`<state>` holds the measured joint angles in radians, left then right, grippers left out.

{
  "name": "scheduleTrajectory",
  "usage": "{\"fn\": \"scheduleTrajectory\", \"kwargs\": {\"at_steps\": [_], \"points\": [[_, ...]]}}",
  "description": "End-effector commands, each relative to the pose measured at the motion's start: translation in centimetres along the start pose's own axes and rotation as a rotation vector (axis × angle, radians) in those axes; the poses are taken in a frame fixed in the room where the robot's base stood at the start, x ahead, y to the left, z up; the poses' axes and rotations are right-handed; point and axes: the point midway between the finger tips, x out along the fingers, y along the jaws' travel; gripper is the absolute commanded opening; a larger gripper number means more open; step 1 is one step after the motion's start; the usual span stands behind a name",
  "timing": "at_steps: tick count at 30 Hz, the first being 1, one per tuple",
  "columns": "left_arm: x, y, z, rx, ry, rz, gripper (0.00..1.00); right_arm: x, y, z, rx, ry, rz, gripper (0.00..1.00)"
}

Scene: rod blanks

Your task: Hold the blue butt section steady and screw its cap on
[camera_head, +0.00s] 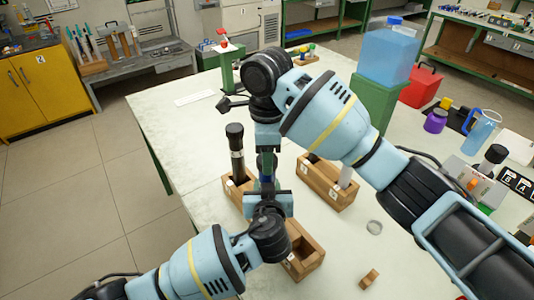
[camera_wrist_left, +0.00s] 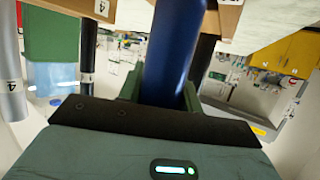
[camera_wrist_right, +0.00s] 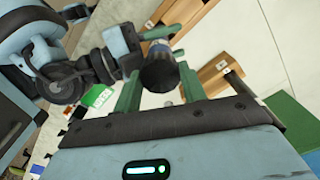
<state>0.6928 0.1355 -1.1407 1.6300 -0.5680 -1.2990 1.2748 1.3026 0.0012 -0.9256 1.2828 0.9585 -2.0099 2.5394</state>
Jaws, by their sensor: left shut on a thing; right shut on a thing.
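The blue butt section (camera_wrist_left: 172,50) stands between the fingers of my left gripper (camera_wrist_left: 160,92), which is shut on it. In the head view a short dark blue stretch of it (camera_head: 266,180) shows just above my left gripper (camera_head: 267,196). My right gripper (camera_head: 267,150) comes down from above, in line with the section. In the right wrist view my right gripper (camera_wrist_right: 160,85) is shut on a dark round cap (camera_wrist_right: 160,74). The cap is mostly hidden by the fingers in the head view. I cannot tell whether its thread is engaged.
A wooden block (camera_head: 313,262) with an open slot sits right of my left gripper. A black-topped rod (camera_head: 236,150) stands in another block, and a third block (camera_head: 330,195) is behind. A clear ring (camera_head: 374,227) and small wooden piece (camera_head: 370,278) lie on the table (camera_head: 170,130).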

Motion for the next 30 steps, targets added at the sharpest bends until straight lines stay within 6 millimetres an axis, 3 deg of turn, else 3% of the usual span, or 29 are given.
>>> {"fn": "scheduleTrajectory", "kwargs": {"at_steps": [9,21,22,26,30], "points": [[0.02,-0.05,0.03,0.000,-0.001,-0.001,0.00,-0.04,-0.01,0.01,0.405,-0.001,-0.001,0.17],[0.02,-0.05,0.03,0.000,-0.001,-0.001,0.00,-0.04,-0.01,0.01,0.454,0.000,-0.001,0.17],[0.02,-0.05,0.03,0.000,-0.001,-0.001,0.00,-0.04,-0.01,0.01,0.454,0.000,-0.001,0.45],[0.02,-0.04,0.03,0.000,-0.001,-0.001,0.00,-0.03,0.00,0.01,0.453,0.000,-0.001,0.62],[0.02,-0.04,0.03,0.000,-0.001,-0.001,0.00,-0.01,0.00,0.00,0.453,0.000,-0.001,0.63]]}}
